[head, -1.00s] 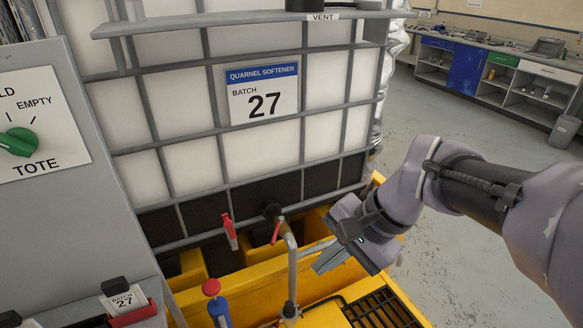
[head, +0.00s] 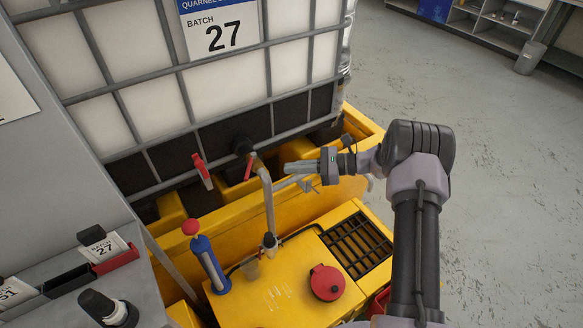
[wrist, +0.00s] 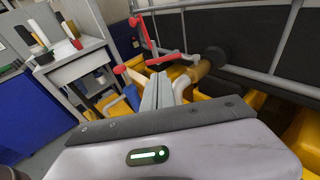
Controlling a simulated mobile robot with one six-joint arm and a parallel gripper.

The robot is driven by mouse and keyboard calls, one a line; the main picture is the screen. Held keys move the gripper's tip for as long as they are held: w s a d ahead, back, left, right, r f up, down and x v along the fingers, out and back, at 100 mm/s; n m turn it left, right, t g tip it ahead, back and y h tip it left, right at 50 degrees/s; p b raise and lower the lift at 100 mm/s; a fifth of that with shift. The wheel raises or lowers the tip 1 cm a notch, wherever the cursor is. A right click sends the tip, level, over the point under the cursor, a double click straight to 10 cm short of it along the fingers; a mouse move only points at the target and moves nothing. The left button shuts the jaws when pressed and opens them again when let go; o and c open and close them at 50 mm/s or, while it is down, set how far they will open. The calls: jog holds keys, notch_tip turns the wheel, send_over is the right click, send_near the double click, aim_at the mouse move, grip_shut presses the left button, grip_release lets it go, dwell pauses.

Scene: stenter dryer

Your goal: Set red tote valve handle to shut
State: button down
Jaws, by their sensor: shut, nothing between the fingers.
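The white caged tote (head: 120,80) has a dark outlet with a brass valve (wrist: 195,73) low on its front. The valve's red handle (head: 249,168) hangs slanting downward beside a bent grey pipe (head: 268,200) in the head view. The red handle also shows in the wrist view (wrist: 163,59), just beyond my fingertips. My gripper (head: 288,168) is shut and empty, pointing left toward the valve, a short way right of the pipe and handle. In the wrist view my closed fingers (wrist: 158,80) overlap the valve area; contact cannot be told.
A second red piece (head: 202,171) hangs on the cage left of the valve. A blue cylinder with a red knob (head: 208,262), a red round cap (head: 326,282) and a black grate (head: 356,245) are on the yellow base. A grey cabinet (head: 50,165) stands left. Floor at right is clear.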

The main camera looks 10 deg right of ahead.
aim_at(250, 166)
jog(key=b+x, duration=0.2)
jog(key=x, duration=0.8)
jog(key=shift+a+t, duration=0.2)
jog(key=shift+t, duration=0.1)
